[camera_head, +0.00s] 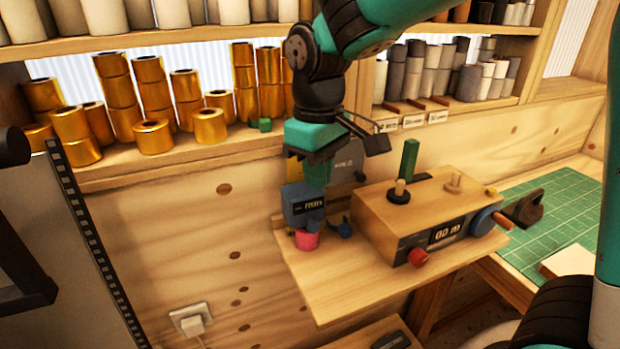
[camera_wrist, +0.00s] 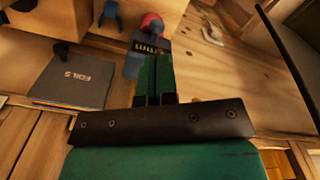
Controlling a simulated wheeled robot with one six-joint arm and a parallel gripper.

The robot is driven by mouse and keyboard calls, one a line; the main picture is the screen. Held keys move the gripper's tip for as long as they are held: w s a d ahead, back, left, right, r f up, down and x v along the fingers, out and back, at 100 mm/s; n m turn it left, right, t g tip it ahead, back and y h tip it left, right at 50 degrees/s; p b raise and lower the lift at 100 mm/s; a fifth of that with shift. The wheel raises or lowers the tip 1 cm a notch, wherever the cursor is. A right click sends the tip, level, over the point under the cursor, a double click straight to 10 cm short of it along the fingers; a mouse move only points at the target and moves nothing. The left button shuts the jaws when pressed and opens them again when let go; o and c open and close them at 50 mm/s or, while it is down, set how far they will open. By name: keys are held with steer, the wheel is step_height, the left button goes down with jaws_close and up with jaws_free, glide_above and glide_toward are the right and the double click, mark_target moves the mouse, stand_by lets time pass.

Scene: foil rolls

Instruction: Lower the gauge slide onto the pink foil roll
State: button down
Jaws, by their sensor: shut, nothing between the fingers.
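The gauge slide (camera_head: 302,204) is a blue-grey block with a small dark display, standing at the left end of the wooden bench. The pink foil roll (camera_head: 306,240) is directly under it, its upper part hidden by the slide. I cannot tell whether the two touch. My gripper (camera_head: 317,182) points down just above the slide, its green fingers shut together and empty. In the wrist view the fingers (camera_wrist: 154,78) reach toward the slide's display (camera_wrist: 151,46), with the pink roll (camera_wrist: 151,22) beyond it. Whether the fingertips touch the slide is unclear.
A wooden box with a display and red knob (camera_head: 417,258) stands right of the slide. A blue clamp-like piece (camera_head: 345,228) is beside the roll. Gold rolls (camera_head: 153,137) fill the left shelf. A booklet (camera_wrist: 70,80) lies left in the wrist view. A green mat (camera_head: 560,205) is far right.

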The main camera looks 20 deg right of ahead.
steer(key=s+r, duration=0.1)
steer(key=s, duration=0.1)
steer(key=s+r+p, duration=0.1)
steer(key=shift+s+r, duration=0.1)
steer(key=shift+s, duration=0.3)
stand_by(0.3)
steer(key=s+a+f+n+y, duration=0.1)
steer(key=s+a+y, duration=0.3)
steer(key=s, duration=0.9)
steer(key=shift+s+a+f+b, duration=0.2)
steer(key=shift+s+f+b, duration=0.05)
steer(key=shift+f+b, duration=0.2)
